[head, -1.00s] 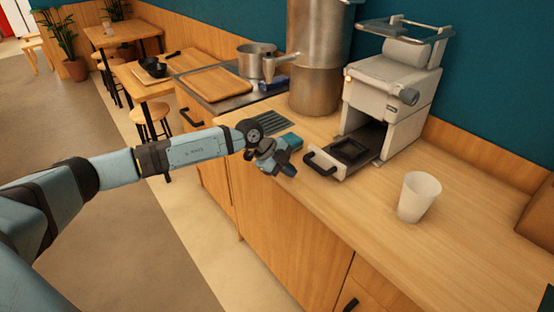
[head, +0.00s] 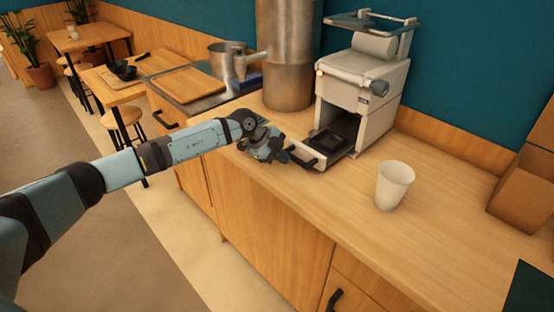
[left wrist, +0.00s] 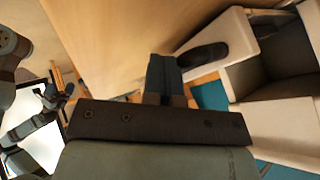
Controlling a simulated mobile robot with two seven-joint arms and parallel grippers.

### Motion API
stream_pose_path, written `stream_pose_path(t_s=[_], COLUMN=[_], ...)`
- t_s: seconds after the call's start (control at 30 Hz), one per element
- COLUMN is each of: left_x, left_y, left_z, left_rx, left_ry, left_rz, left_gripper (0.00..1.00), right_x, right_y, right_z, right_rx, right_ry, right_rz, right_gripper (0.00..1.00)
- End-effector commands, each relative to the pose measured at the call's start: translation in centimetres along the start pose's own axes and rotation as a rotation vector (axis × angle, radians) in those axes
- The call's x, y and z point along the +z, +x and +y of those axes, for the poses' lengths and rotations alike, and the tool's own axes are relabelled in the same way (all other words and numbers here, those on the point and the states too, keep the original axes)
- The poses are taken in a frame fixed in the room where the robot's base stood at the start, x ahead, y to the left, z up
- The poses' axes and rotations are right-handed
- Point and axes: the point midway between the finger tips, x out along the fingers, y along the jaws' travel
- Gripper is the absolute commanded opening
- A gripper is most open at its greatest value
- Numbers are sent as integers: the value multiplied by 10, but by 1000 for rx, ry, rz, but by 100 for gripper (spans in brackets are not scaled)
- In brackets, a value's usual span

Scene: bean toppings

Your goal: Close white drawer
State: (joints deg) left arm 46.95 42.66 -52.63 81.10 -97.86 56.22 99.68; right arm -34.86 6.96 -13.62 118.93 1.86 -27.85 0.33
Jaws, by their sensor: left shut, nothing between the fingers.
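The white drawer (head: 322,163) sticks out open from the base of the white machine (head: 362,90) on the counter. It has a black handle on its front and a dark square insert inside. My left gripper (head: 284,155) is shut and empty, just in front of the drawer's handle at the counter's front edge. In the left wrist view the shut fingers (left wrist: 165,75) are close to the drawer front (left wrist: 232,38) and its dark handle (left wrist: 203,55). I cannot tell whether they touch. My right gripper cannot be made out.
A white cup (head: 394,185) stands on the counter right of the machine. A tall metal cylinder (head: 285,60) stands to its left, with a metal pot (head: 226,54) and a wooden board (head: 188,84) beyond. A brown box (head: 525,190) is at the far right.

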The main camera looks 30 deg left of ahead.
Motion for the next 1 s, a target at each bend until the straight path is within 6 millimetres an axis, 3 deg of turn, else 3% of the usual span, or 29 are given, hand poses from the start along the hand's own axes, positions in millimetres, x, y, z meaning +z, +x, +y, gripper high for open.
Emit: stream_pose_path(t_s=[0.3, 0.5, 0.7, 1.0], left_x=[-3, -3, -2, -3], left_y=[40, 58, 65, 65], left_z=[-68, -97, -112, -116], left_rx=[-3, -2, -2, -6], left_ry=[0, -1, 0, 1], left_rz=[1, 1, -1, 0], left_gripper=[0, 0, 0, 0], right_x=[2, 6, 4, 0], right_y=[1, 5, 6, 3], right_z=[1, 2, 0, 0], right_rx=[2, 2, -1, -2], right_ry=[3, -3, -7, -11], right_rz=[-4, 0, 7, 16], right_gripper=[100, 100, 100, 100])
